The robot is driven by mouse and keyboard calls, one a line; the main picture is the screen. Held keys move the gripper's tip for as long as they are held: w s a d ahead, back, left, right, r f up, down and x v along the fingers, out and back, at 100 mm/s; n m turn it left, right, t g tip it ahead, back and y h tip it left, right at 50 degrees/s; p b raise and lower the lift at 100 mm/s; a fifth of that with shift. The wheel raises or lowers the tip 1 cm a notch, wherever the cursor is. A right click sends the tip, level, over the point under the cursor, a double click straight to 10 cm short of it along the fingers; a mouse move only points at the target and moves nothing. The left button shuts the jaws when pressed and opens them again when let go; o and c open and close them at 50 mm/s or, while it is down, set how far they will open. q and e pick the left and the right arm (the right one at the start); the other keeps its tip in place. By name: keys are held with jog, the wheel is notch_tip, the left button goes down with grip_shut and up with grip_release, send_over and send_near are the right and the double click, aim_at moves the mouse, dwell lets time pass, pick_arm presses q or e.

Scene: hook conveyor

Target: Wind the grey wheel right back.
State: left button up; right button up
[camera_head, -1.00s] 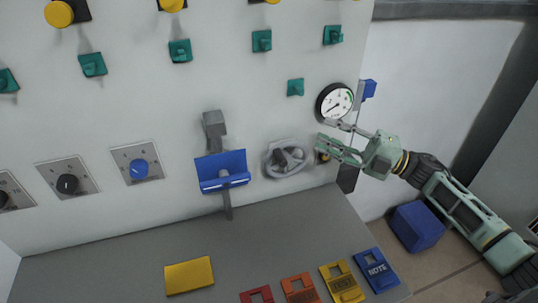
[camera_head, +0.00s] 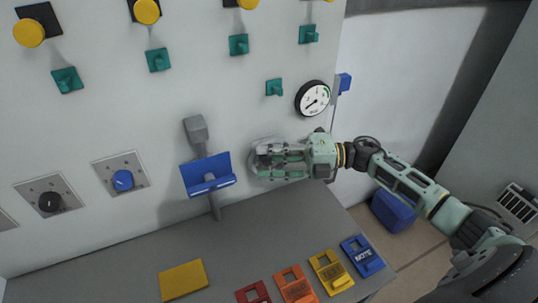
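The grey wheel (camera_head: 256,146) is mounted on the pale panel, right of the blue tray. My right gripper (camera_head: 268,160) is in front of the wheel, its fingers reaching left across it and covering most of it. The fingers look spread apart, but whether they touch the rim is hard to tell. A round gauge (camera_head: 313,98) with a white face and black rim sits above and to the right of the wheel. My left gripper does not show.
A blue tray (camera_head: 208,180) under a grey lever (camera_head: 196,130) sticks out left of the wheel. Below is a grey shelf (camera_head: 110,270) with a yellow plate (camera_head: 183,280) and several coloured tags, including a blue one (camera_head: 362,255). A blue box (camera_head: 393,210) stands on the floor at right.

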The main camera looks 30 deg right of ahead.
jog(key=shift+c, duration=0.5)
grip_shut()
jog(key=d+m+t+y+b, duration=0.1)
jog(key=b, duration=0.3)
jog(key=d+m+t+y+b, duration=0.1)
jog(key=t+y+b, duration=0.1)
jog(key=b, duration=0.1)
jog(key=d+m+t+y+b, duration=0.1)
jog(key=m+y+b, duration=0.1)
jog(key=b, duration=0.2)
jog(key=shift+r+t+b, duration=0.25)
jog(key=shift+t+b, duration=0.1)
jog(key=shift+t, duration=0.05)
jog(key=shift+d+r, duration=0.1)
jog(key=shift+d, duration=0.05)
